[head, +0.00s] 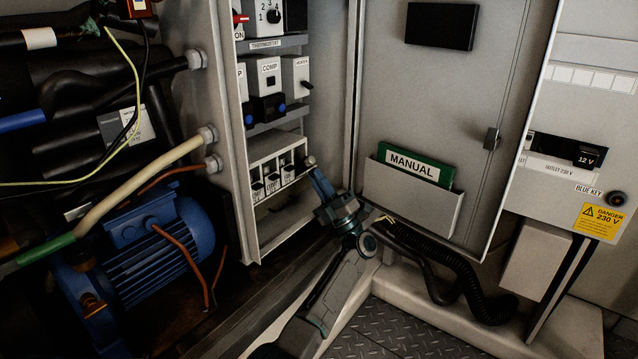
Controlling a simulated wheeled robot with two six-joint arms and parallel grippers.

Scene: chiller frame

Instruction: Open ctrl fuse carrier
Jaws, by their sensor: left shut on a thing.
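A row of white fuse carriers (272,184) sits in the lower part of the open control cabinet, with small labels too small to read surely. My left gripper (312,164) is at the right end of this row, its arm coming up from the bottom of the head view. It is shut on the fuse carrier at that end, which I take to be the ctrl one. My right gripper is not in view.
Above are the COMP unit (269,73) and a thermostat row. At right, the open cabinet door carries a green manual (414,164) in a pocket. A black corrugated hose (462,285) lies below the door. A blue motor (150,245) and pipes fill the left.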

